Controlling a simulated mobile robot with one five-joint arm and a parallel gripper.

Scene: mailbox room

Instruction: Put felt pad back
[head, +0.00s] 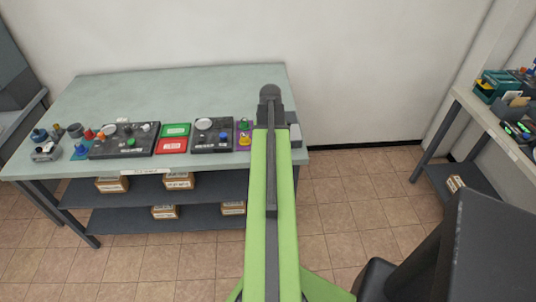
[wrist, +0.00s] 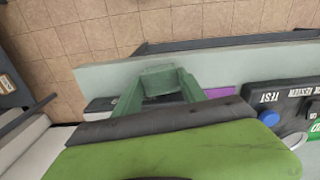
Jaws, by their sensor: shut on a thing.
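My gripper (wrist: 160,84) shows in the wrist view as two dark green fingers in front of the lime-green and dark grey end of my arm. It is shut on a small grey-green block between the fingertips, which seems to be the felt pad (wrist: 158,80). It is above the edge of the pale workbench (wrist: 95,74). In the head view the arm reaches over the right end of the workbench (head: 180,85). There the fingers and the felt pad are hidden behind my arm.
A pale grey item (head: 294,131) lies right of my arm. A purple mat (head: 243,127) with small coloured items lies left of it, beside a black test box (head: 212,147). Red and green trays (head: 171,146) and another black box stand further left. The bench's back is clear.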

